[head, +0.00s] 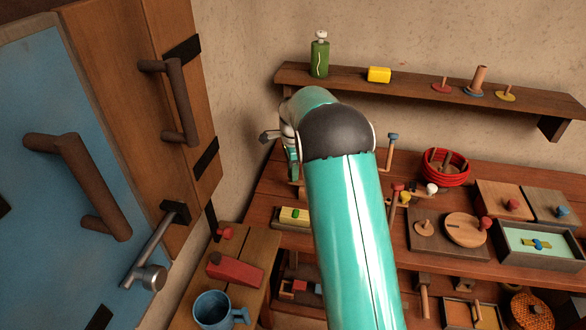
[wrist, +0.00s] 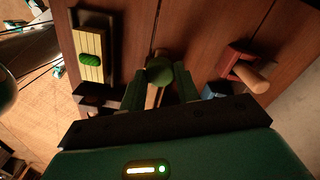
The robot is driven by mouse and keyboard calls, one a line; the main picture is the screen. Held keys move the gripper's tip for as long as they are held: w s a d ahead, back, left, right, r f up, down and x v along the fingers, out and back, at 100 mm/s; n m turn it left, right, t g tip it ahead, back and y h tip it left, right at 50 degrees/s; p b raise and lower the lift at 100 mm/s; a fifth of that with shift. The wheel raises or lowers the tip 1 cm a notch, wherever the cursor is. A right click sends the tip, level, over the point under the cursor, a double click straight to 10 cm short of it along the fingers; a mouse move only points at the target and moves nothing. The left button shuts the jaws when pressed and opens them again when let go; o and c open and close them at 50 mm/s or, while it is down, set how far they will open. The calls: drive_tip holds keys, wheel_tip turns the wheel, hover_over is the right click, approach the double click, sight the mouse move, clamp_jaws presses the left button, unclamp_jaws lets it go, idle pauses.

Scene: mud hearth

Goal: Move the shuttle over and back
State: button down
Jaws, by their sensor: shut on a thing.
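My gripper (wrist: 160,88) points at the wooden bench in the wrist view. Its two green fingers are shut on a green round-ended piece (wrist: 159,71), with a pale wooden stick showing just below it. I cannot tell whether this piece is the shuttle. A yellow grooved block with a green oval knob (wrist: 88,66) lies to the left of the fingers, apart from them. The same block shows in the head view (head: 294,217), left of my arm. In the head view my gripper is mostly hidden behind my arm.
A red block with a wooden peg (wrist: 243,66) stands right of the fingers. In the head view, a blue mug (head: 212,311) and a red wedge (head: 236,271) sit at lower left. A wall shelf (head: 420,88) runs behind. The bench's right side is crowded.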

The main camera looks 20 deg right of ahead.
drive_tip(key=s+d, duration=0.1)
drive_tip(key=d, duration=0.1)
drive_tip(key=s+d, duration=0.2)
drive_tip(key=d, duration=0.1)
drive_tip(key=s+d, duration=0.2)
drive_tip(key=shift+d, duration=0.3)
drive_tip(key=c, duration=1)
unclamp_jaws()
wheel_tip(320, 180, up, 14)
drive_tip(key=shift+f, duration=0.1)
